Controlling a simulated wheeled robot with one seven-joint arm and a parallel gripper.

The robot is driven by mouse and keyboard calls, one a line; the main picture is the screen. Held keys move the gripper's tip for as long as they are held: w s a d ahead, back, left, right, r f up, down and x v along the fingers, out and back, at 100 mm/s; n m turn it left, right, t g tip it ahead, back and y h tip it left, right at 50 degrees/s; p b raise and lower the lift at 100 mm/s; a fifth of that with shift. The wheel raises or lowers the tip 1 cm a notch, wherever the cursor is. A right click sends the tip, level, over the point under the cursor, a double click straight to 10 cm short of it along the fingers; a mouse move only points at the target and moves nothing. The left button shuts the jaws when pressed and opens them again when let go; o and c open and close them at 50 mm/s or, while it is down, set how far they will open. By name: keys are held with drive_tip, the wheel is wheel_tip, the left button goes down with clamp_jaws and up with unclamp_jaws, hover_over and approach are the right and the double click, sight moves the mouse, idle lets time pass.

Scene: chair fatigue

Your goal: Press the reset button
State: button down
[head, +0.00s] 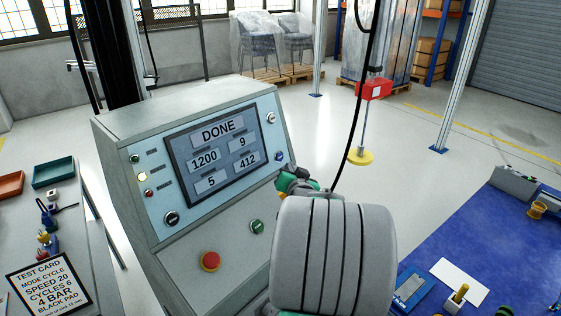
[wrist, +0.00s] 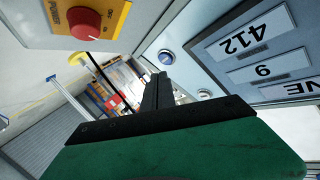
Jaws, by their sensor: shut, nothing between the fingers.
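A blue button (head: 280,156) sits at the lower right of the console's display panel; no readable label shows beside it, so I cannot confirm that it is the reset button. It also shows in the wrist view (wrist: 166,57). My gripper (head: 285,178) is shut and empty, just below and close to the blue button. In the wrist view its dark fingertips (wrist: 158,80) lie just short of the button in the picture; I see no clear contact. The display (head: 215,155) reads DONE, 1200, 9, 5 and 412.
The console also has a pale round control (head: 270,118), a dark knob (head: 172,218), a green button (head: 257,226) and a red button (head: 210,261). A red knob on a yellow plate (wrist: 84,22) is near my gripper in the wrist view. A blue-topped bench (head: 450,225) stands right.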

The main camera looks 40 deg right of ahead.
sight(280, 157)
drive_tip(key=s+d+r+m+h, duration=0.1)
drive_tip(key=s+d+m+h, duration=0.1)
drive_tip(key=d, duration=0.3)
drive_tip(key=shift+s, duration=0.6)
drive_tip(key=shift+w, duration=0.15)
drive_tip(key=w, duration=0.2)
drive_tip(key=w+f, duration=0.1)
drive_tip(key=w, duration=0.1)
drive_tip(key=w+f, duration=0.1)
drive_tip(key=w, duration=0.2)
drive_tip(key=shift+w+a+f+p, duration=0.1)
drive_tip(key=shift+a+p, duration=0.2)
drive_tip(key=shift+a, duration=0.05)
drive_tip(key=shift+w, duration=0.55)
idle(0.5)
drive_tip(key=shift+w+f+b, duration=0.1)
drive_tip(key=shift+w+b, duration=0.3)
drive_tip(key=shift+b, duration=0.25)
